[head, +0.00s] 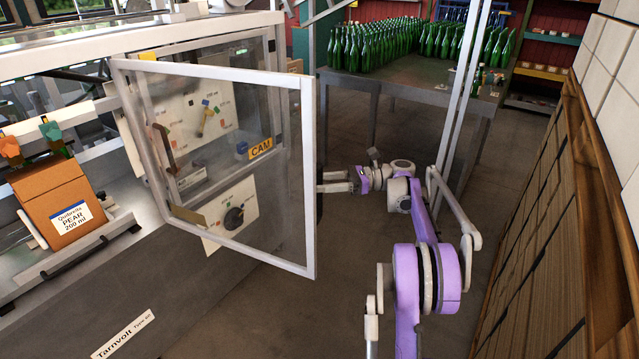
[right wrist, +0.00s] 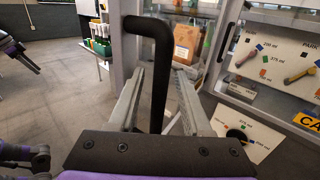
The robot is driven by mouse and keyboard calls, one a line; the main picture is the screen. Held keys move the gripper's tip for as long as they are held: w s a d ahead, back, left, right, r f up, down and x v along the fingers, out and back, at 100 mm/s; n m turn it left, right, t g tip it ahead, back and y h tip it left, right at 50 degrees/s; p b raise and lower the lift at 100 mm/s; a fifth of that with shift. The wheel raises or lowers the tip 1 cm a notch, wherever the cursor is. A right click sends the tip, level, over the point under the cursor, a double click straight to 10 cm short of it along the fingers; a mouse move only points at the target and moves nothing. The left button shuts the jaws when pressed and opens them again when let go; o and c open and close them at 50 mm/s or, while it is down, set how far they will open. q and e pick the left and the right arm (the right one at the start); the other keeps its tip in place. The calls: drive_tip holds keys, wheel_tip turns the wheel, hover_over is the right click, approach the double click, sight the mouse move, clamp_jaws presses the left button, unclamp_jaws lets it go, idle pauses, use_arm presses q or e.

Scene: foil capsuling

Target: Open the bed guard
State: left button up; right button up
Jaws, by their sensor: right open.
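The bed guard (head: 215,71) is a clear panel in a pale metal frame. In the head view it stands out at an angle from the machine, in front of the control panel. Its black handle (right wrist: 155,62) is upright in the right wrist view. My right gripper (head: 338,181) is at the guard's free right edge in the head view. In the right wrist view its two grey fingers (right wrist: 158,95) are open, one each side of the handle. I cannot tell whether either finger touches it. My left gripper does not show in the head view.
The control panel (head: 190,110) with coloured knobs and a dial is behind the guard. A brown PEAR carton (head: 55,195) sits on the machine at left. Green bottles (head: 385,45) crowd a table (head: 420,82) at the back. Wooden panelling (head: 560,200) runs along the right.

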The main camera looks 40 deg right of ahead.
drive_tip(key=v, duration=0.7)
drive_tip(key=shift+d+b, duration=0.2)
drive_tip(key=shift+b, duration=0.1)
drive_tip(key=shift+s, duration=0.15)
idle(0.4)
